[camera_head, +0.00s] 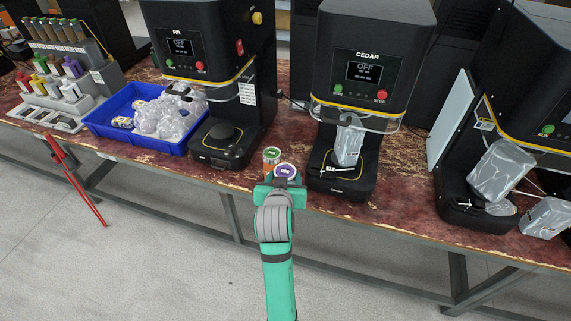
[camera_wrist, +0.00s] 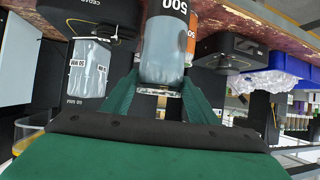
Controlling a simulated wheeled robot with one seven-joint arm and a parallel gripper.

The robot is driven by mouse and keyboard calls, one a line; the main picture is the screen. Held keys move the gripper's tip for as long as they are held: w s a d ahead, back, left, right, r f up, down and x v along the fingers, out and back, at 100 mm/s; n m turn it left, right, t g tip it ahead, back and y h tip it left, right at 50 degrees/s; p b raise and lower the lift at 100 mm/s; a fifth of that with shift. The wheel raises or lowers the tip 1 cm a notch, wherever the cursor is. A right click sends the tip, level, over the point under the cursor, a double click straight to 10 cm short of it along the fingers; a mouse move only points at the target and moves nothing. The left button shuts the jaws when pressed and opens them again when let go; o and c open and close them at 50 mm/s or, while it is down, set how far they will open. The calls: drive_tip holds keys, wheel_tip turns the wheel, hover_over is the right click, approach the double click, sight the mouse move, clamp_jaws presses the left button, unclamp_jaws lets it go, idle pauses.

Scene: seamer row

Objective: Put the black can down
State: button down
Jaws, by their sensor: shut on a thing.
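My gripper (camera_head: 283,184) is at the front edge of the bench, between the FIR and CEDAR machines. Its green fingers (camera_wrist: 160,92) are shut on a can (camera_wrist: 166,48) with a black band marked 500 and a grey body. In the head view the held can (camera_head: 286,170) shows mainly its round purple-and-white top; my gripper hides most of its side. I cannot tell whether its base touches the bench. Another can (camera_head: 271,155) with a greenish top and orange label stands just behind it to the left; its orange label (camera_wrist: 192,33) also shows in the wrist view.
The FIR machine (camera_head: 205,60) stands left and the CEDAR machine (camera_head: 365,60) right, a grey pouch (camera_head: 348,145) on its base. A blue bin (camera_head: 115,133) of clear packs sits further left. More grey pouches (camera_head: 500,170) are at the right.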

drive_tip(key=s+f, duration=0.5)
drive_tip(key=f, duration=0.8)
drive_tip(key=s+f, duration=0.5)
drive_tip(key=f, duration=0.8)
drive_tip(key=s+f+n+y, duration=0.1)
drive_tip(key=s+f, duration=0.4)
drive_tip(key=f, duration=0.8)
